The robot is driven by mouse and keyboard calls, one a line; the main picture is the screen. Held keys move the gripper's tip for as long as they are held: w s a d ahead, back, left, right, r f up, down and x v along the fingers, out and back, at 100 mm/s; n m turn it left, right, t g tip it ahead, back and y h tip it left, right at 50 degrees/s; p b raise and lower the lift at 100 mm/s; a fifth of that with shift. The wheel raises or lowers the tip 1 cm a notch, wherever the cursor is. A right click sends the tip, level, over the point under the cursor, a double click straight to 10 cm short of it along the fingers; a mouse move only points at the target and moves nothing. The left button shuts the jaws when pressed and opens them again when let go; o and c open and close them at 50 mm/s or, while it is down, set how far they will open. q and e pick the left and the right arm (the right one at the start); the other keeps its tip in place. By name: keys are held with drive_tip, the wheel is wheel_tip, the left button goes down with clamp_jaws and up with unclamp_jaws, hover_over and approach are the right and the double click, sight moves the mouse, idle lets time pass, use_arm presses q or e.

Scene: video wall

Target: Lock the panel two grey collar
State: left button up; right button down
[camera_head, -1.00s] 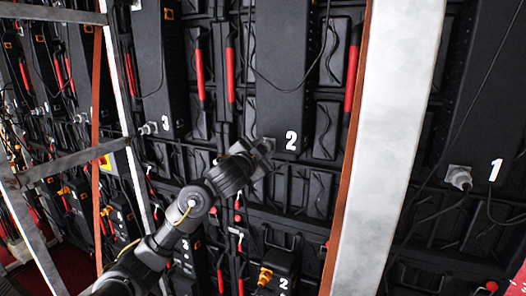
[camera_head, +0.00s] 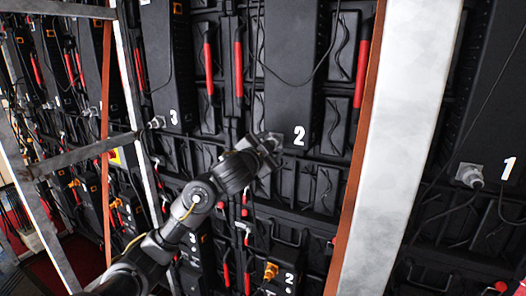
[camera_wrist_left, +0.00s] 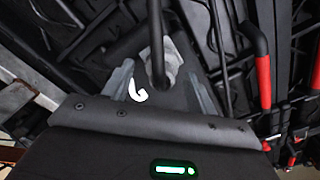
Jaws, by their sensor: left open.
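Panel two (camera_head: 292,85) is a tall black box with a white "2" near its bottom edge. Its grey collar (camera_wrist_left: 174,62), with a black cable running into it, shows in the left wrist view. My left gripper (camera_head: 268,143) is at the panel's lower left corner and hides most of the collar in the head view. In the left wrist view the fingers of my left gripper (camera_wrist_left: 164,88) are open, one on each side of the collar. I cannot tell whether they touch it. My right gripper is not in view.
A pale upright post (camera_head: 400,150) stands right of panel two. Panel one's grey connector (camera_head: 469,175) is beyond it. Panel three's connector (camera_head: 157,122) is to the left, near a metal frame (camera_head: 133,120). Red-handled levers and loose cables surround the panels.

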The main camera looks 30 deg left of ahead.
use_arm(q)
drive_tip(key=s+p, duration=0.3)
drive_tip(key=s, duration=0.7)
drive_tip(key=shift+d, duration=0.25)
